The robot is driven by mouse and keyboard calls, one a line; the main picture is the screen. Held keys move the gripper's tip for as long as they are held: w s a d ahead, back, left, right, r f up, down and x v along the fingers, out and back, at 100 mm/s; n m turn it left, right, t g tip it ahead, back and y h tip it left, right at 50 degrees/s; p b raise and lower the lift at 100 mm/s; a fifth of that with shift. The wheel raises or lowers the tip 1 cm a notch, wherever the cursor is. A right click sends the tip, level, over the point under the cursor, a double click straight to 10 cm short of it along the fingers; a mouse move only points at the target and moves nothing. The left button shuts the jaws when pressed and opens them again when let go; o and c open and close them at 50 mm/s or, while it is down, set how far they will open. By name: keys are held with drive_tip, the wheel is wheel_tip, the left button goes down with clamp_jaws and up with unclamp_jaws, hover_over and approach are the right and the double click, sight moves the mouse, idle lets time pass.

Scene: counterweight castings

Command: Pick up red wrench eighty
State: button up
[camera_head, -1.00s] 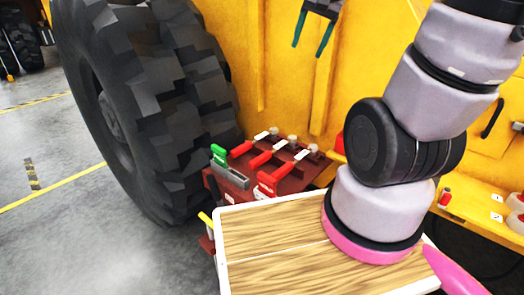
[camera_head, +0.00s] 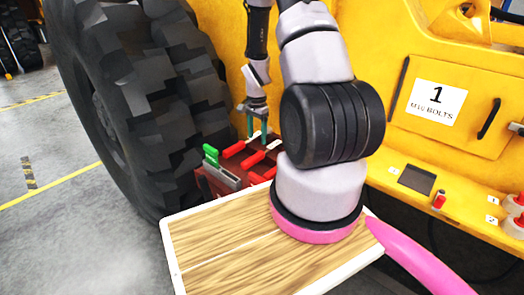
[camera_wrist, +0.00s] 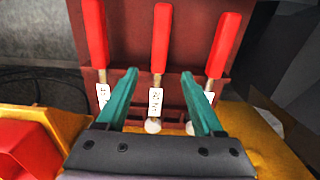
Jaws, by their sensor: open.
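Three red-handled wrenches lie side by side on a dark red rack (camera_wrist: 182,70) in the wrist view: the left wrench (camera_wrist: 96,35), the middle wrench (camera_wrist: 161,38) and the right wrench (camera_wrist: 225,42). Each has a white tag on its shaft, and the tag numbers are too blurred to read surely. My gripper (camera_wrist: 160,74) is open, its teal fingers either side of the middle wrench's shaft and tag. No contact shows. In the head view my gripper (camera_head: 257,128) points down over the rack, and red handles (camera_head: 253,160) show beside it.
A green-handled tool (camera_head: 211,155) and a grey tool (camera_head: 221,174) sit at the rack's left front. A large black tyre (camera_head: 135,95) stands left. The yellow machine body (camera_head: 385,75) rises behind. My wood-topped base deck is in front.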

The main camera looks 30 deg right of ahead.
sight(258, 154)
wheel_tip(258, 154, down, 11)
drive_tip(key=shift+r, duration=0.2)
idle(0.3)
clamp_jaws()
drive_tip(key=shift+r, duration=0.1)
idle(1.3)
